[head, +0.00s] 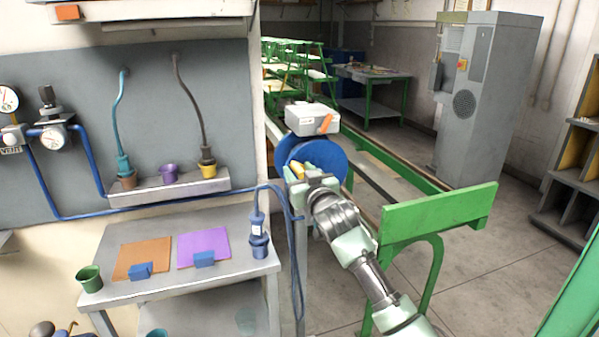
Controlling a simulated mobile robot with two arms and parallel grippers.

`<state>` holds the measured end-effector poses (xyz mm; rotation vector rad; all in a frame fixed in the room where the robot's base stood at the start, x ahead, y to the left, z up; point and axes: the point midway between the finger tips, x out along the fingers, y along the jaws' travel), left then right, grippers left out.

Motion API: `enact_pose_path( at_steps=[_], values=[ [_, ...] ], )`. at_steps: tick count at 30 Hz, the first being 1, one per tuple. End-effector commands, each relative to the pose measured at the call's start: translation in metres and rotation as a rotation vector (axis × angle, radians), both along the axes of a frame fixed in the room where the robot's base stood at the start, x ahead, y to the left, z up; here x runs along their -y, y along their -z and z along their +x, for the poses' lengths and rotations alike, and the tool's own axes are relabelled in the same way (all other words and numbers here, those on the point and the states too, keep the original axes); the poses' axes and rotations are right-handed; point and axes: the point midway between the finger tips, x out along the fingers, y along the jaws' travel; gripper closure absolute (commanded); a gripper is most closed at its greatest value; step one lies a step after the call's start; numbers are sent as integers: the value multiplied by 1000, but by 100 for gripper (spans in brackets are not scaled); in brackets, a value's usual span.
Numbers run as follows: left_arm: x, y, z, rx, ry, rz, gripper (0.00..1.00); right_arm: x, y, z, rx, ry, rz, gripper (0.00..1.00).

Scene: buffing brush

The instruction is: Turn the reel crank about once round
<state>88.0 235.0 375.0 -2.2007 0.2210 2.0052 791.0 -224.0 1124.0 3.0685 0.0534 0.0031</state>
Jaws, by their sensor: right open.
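The reel is a blue round drum (328,153) below a grey box, just right of the wall's end. A yellow piece, which looks like the crank handle (297,170), shows at the reel's lower left front. My right gripper (301,179) is at this yellow piece, with its arm coming up from the lower right. It is open. I cannot tell whether its fingers touch the handle or stand around it. The gripper and wrist hide the lower front of the reel and most of the crank. My left gripper is not in view.
A grey box with an orange mark (312,118) sits above the reel. A green rail frame (440,212) stands close to the right of my right arm. A small grey table (150,215) with pads, cups and a blue hose tool (258,235) is at left.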

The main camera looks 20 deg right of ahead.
Motion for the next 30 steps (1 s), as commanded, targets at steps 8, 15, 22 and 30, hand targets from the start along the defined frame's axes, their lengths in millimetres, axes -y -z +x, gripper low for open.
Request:
enact_pose_path(
  at_steps=[8,15,22,30],
  values=[
    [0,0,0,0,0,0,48,0,0,0,-1,0,0,100],
    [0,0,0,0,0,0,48,0,0,0,-1,0,0,100],
    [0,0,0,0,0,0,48,0,1,0,-1,0,0,100],
    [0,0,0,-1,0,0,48,0,1,0,-2,1,0,100]
  ],
)
